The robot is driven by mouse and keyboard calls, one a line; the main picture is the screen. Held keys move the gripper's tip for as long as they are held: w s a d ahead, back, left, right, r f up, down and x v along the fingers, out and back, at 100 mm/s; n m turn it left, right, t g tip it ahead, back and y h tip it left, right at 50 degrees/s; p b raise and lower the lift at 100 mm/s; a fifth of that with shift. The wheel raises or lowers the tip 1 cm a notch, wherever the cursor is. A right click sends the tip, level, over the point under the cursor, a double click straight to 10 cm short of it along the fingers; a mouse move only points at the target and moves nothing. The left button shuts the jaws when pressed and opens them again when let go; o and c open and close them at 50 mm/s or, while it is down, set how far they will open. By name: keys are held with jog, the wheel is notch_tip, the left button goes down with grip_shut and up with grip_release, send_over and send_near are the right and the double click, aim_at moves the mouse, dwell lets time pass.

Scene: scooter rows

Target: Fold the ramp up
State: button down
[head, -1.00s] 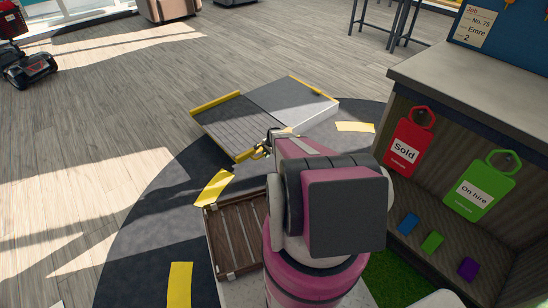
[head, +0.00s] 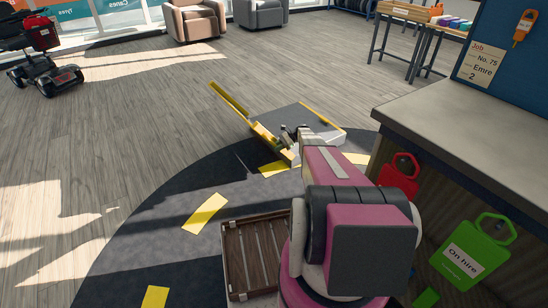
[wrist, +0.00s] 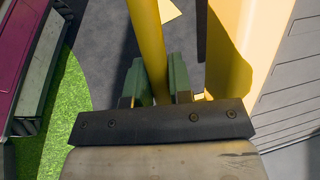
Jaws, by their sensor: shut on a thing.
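A broad yellow edge (wrist: 233,45) stands just right of the fingers. In the head view my arm hides part of the flap and the fingers.
A counter (head: 455,125) with a red tag (head: 398,175) and a green tag (head: 470,255) stands at the right. A scooter (head: 35,55) is far left. Open floor lies to the left.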

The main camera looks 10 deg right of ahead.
jog(key=w+d+r+g+y, duration=0.1)
jog(key=w+d+r+y, duration=0.2)
jog(key=d, duration=0.5)
jog(key=shift+d+r+m+y, duration=0.3)
jog(key=shift+d+r+y, duration=0.1)
jog(key=shift+r+y, duration=0.25)
jog(key=c, duration=1)
grip_release()
jog(key=shift+c, duration=0.2)
jog(key=shift+r, duration=0.1)
jog(key=s+a+r, duration=0.3)
jog(key=a+r, duration=0.8)
jog(key=shift+s, duration=0.3)
